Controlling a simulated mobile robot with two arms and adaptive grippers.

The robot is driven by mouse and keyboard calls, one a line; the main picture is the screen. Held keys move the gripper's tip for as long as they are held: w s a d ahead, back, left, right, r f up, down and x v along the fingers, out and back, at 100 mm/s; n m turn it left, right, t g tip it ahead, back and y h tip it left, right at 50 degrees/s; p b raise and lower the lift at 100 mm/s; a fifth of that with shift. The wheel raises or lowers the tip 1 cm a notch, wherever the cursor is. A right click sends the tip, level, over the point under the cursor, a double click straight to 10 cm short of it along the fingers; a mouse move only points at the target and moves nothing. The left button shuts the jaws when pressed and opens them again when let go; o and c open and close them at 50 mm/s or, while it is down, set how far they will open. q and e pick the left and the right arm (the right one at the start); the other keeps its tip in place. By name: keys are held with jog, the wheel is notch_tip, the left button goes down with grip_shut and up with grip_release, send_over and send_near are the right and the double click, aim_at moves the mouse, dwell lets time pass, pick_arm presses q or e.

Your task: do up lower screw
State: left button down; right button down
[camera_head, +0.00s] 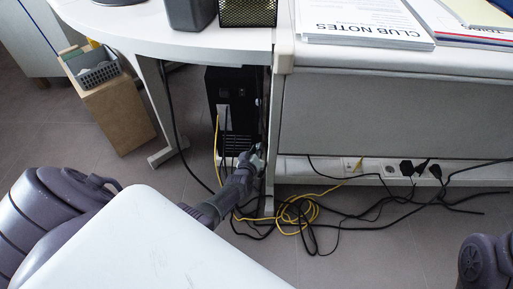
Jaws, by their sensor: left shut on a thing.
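A black computer tower (232,108) stands on its end under the desk, its back with ports, vents and cables facing me. My left arm reaches in from the left, low under the desk edge. My left gripper (257,152) is at the tower's lower right edge, close to the desk leg. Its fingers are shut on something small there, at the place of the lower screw. The screw itself is hidden by the fingers and too small to make out. Part of my right arm shows at the bottom right corner; its gripper is out of view.
A white desk leg (270,165) stands just right of my left gripper. A yellow cable (300,211) and black cables lie on the floor. A power strip (372,167) runs along the right. A cardboard box (122,112) with a grey basket (93,67) stands left. Papers (365,22) lie on the desk.

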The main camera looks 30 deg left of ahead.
dwell(0.3)
pick_arm(q)
jog(key=c, duration=1.1)
grip_release()
jog(key=v, duration=1.2)
jog(key=shift+d+r, duration=0.1)
